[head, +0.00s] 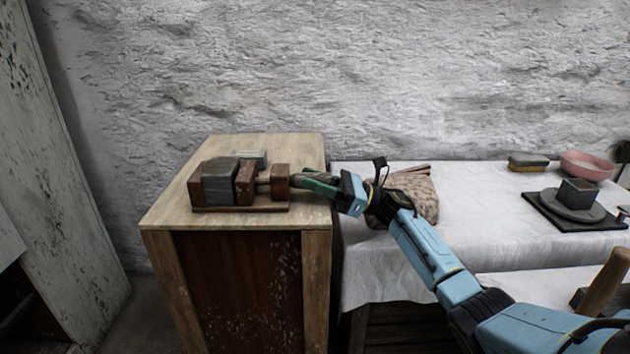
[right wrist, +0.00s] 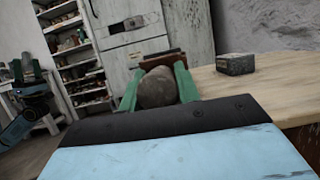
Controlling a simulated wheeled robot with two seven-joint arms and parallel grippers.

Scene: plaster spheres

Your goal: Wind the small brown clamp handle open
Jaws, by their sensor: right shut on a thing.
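The wooden clamp (head: 245,185) lies on top of a wooden cabinet, with brown blocks on a thin base and a grey block (head: 219,184) at its left end. Its handle, a rounded grey-brown piece (right wrist: 158,88), sits between the green fingers of my right gripper (head: 312,182). The right gripper is shut on it from the right side of the clamp. The fingers partly hide the handle in the head view. My left gripper (right wrist: 27,72) shows small at the left of the right wrist view, its green fingers apart and empty, away from the clamp.
A small grey-green block (head: 250,157) lies behind the clamp. The cabinet top (head: 175,208) is bare at front left. To the right, a white-covered table (head: 480,200) holds a speckled cloth bag (head: 420,195), a turntable with a block (head: 575,200) and a pink bowl (head: 588,166).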

